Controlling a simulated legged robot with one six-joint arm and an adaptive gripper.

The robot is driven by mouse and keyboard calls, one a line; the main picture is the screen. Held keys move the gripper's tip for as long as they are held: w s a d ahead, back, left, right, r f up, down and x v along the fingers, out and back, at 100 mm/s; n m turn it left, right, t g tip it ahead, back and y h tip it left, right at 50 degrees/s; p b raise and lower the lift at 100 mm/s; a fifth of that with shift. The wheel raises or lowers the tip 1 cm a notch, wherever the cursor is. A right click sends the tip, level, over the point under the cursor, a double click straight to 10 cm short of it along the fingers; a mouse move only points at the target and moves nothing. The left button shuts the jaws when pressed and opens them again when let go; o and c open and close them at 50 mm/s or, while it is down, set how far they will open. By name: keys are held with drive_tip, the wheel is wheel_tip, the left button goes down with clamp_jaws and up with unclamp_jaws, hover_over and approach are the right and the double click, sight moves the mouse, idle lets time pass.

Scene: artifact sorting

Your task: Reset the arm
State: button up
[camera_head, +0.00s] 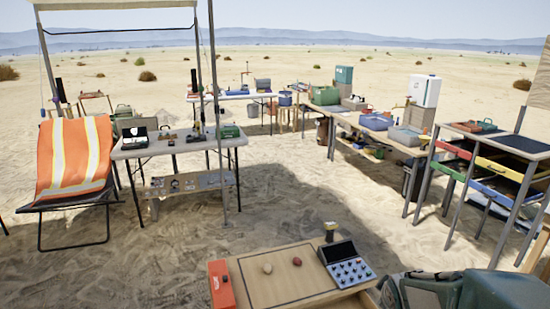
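My gripper and arm are not recognisable in this view, so I cannot see the arm's pose or whether the gripper holds anything. A wooden work table (268,292) stands close in front at the bottom centre. Two small rounded pieces, one tan (267,268) and one reddish (297,261), lie apart on its top inside a dark outline. A dark device with buttons (352,272) sits at the table's right side.
An orange-red box (221,285) stands at the table's left edge. Green and grey cases (455,292) fill the bottom right corner. A rack with coloured drawers (487,165) stands right. A white-topped table (180,145) and orange-draped chair (75,158) stand left. Sand between is open.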

drive_tip(key=s+a+r+m+g+y, duration=0.1)
drive_tip(key=s+a+r+m, duration=0.3)
drive_tip(key=s, duration=0.6)
drive_tip(key=s+a+r+m+g+y, duration=0.1)
drive_tip(key=s+a+r+m, duration=0.3)
drive_tip(key=s, duration=0.6)
wheel_tip(320, 180, up, 2)
drive_tip(key=a, duration=0.2)
drive_tip(key=shift+s+a+r, duration=0.2)
drive_tip(key=shift+s+a, duration=0.1)
drive_tip(key=shift+a, duration=0.1)
